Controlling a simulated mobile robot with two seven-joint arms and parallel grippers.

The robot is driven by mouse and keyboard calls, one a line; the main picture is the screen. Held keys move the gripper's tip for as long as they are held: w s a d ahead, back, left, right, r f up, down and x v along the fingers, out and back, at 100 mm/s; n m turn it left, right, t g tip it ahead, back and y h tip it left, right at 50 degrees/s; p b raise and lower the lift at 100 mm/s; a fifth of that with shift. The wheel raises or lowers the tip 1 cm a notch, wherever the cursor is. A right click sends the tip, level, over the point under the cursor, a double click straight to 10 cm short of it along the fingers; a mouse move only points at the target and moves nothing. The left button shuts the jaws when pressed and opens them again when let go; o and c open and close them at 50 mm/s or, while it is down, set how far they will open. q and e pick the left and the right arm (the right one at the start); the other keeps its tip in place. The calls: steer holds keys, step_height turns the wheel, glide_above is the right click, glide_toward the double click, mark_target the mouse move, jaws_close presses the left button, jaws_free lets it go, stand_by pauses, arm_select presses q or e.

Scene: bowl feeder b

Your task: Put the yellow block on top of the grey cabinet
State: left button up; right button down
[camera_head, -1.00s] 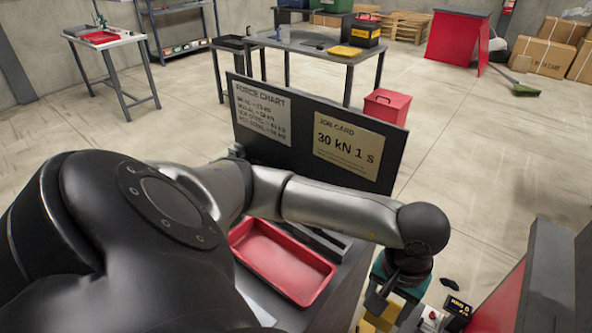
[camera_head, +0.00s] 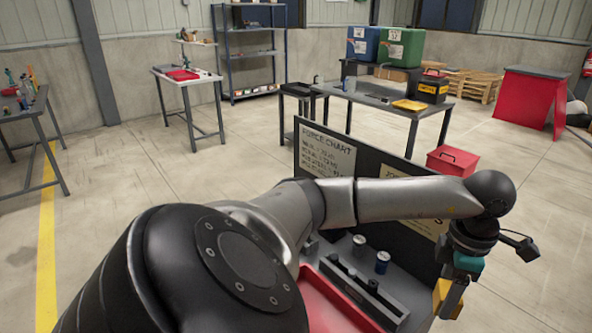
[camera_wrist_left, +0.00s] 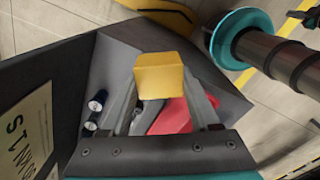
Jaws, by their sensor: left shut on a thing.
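The yellow block (camera_head: 440,296) is at the lower right of the head view, held by my left gripper (camera_head: 449,297). In the left wrist view the block (camera_wrist_left: 160,74) sits between the two fingertips (camera_wrist_left: 160,88), which are shut on it. The block is above the grey bench with the red tray, near its right side in the head view. Part of the block is hidden by the gripper in the head view. I cannot clearly pick out a grey cabinet. My right gripper is not in view.
A red tray (camera_head: 335,308), a dark holder (camera_head: 352,286) and small cylinders (camera_head: 382,262) are on the bench. A dark upright board (camera_head: 325,158) stands behind them. Beyond it are a red box (camera_head: 453,161) and a grey table (camera_head: 375,96). The floor at left is largely clear.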

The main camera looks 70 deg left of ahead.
arm_select(q)
steer(key=w+a+r+n+b, duration=0.1)
steer(key=a+r+n, duration=0.3)
steer(key=n, duration=0.8)
steer(key=w+a+r+n+b, duration=0.1)
steer(key=a+r+n, duration=0.3)
steer(key=n, duration=0.9)
steer(key=shift+w+a, duration=0.45)
steer(key=shift+w, duration=0.2)
